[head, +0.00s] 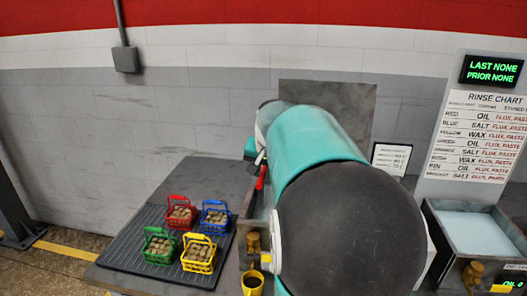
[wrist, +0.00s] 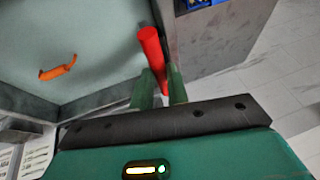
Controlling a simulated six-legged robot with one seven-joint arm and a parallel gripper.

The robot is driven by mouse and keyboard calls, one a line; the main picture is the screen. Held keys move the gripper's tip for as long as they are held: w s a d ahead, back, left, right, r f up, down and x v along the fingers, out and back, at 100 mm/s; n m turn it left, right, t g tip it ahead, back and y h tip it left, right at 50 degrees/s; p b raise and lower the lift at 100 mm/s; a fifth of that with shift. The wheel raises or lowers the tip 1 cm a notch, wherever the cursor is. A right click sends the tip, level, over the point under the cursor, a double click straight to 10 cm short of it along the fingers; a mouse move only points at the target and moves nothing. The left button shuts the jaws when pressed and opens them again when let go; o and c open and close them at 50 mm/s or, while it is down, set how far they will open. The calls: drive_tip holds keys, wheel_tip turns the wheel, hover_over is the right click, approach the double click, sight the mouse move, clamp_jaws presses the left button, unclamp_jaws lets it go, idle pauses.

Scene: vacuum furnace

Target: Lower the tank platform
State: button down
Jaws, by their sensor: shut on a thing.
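A red lever handle (wrist: 151,48) stands beside a grey-walled tank (wrist: 100,98) in the wrist view. My gripper (wrist: 160,82) is shut on this handle, with one green finger on each side of it. A small part of the red handle (head: 261,178) shows in the head view, where my teal arm covers most of the tank. An orange piece (wrist: 58,68) is inside the tank on or above a pale teal surface. I cannot tell whether that surface is the platform or liquid, nor how high the platform stands.
Red (head: 181,212), blue (head: 215,217), green (head: 160,246) and yellow (head: 199,254) baskets of brown lumps stand on a ribbed black mat (head: 128,257) at left. Another tank (head: 485,236) is at right, under a rinse chart (head: 484,135) and a display (head: 491,71) reading "LAST NONE, PRIOR NONE".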

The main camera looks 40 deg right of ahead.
drive_tip(key=shift+f, duration=0.65)
drive_tip(key=c, duration=1.4)
unclamp_jaws()
drive_tip(key=shift+w+d+f, duration=0.1)
drive_tip(key=shift+f, duration=0.05)
drive_tip(key=shift+o, duration=0.2)
drive_tip(key=v, duration=1.4)
drive_tip(key=s+a+f+n+y, duration=0.1)
drive_tip(key=s+a+f+n, duration=0.15)
drive_tip(key=a, duration=0.65)
drive_tip(key=s+a+f+n, duration=0.1)
drive_tip(key=a+f+n, duration=0.2)
drive_tip(key=a, duration=0.6)
drive_tip(key=s+a+f+n+t+y, duration=0.1)
drive_tip(key=s+a+f+n, duration=0.4)
drive_tip(key=s+a+f, duration=0.3)
drive_tip(key=a+f, duration=0.1)
drive_tip(key=a, duration=0.2)
drive_tip(key=shift+a+f, duration=0.2)
drive_tip(key=shift+f, duration=0.1)
